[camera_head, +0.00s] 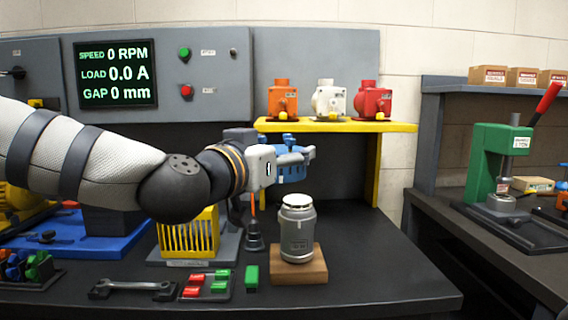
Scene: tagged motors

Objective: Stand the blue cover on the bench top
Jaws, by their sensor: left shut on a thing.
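The blue cover (292,170) is in my left gripper (303,155), in the air in the middle of the view. The gripper is shut on it and hides part of it. The cover hangs above and behind a grey motor can (297,235), clear of the bench top (370,265). The can stands upright on a wooden block (300,274) on the bench. My right gripper is out of view.
A yellow shelf (400,127) behind holds orange (283,102), white (328,100) and red (371,102) covers. A yellow cage (189,238), wrench (132,289) and small colored blocks (251,278) occupy the left and front. The bench right of the can is clear.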

